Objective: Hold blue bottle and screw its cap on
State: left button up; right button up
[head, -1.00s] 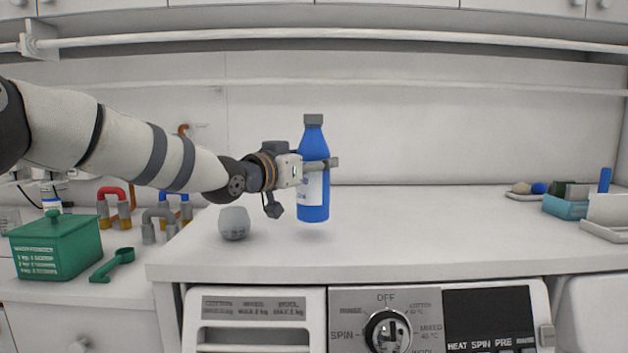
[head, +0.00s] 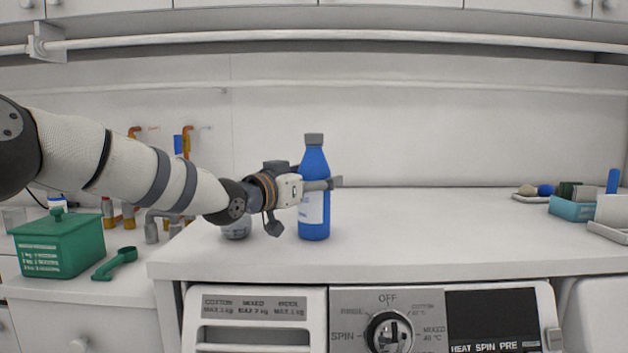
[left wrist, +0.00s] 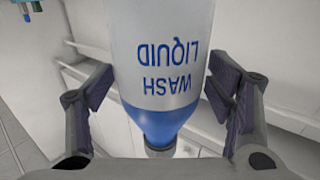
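The blue bottle (head: 314,222) stands upright over the white counter, its base appearing to meet the top. Its white label reads "WASH LIQUID" in the left wrist view (left wrist: 165,62), where the bottle appears upside down. A grey cap (head: 314,140) sits on the bottle's neck; how tight it is cannot be seen. It also shows at the bottom of the left wrist view (left wrist: 160,151). My right gripper is out of view.
A grey rounded container (head: 236,230) stands left of the bottle, partly behind my arm. A green box (head: 58,246) and green scoop (head: 115,264) lie on the lower left surface. The counter (head: 430,235) right of the bottle is clear.

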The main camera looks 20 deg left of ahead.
pick_arm(q)
jog(key=p+v, duration=0.1)
jog(key=v, duration=1.1)
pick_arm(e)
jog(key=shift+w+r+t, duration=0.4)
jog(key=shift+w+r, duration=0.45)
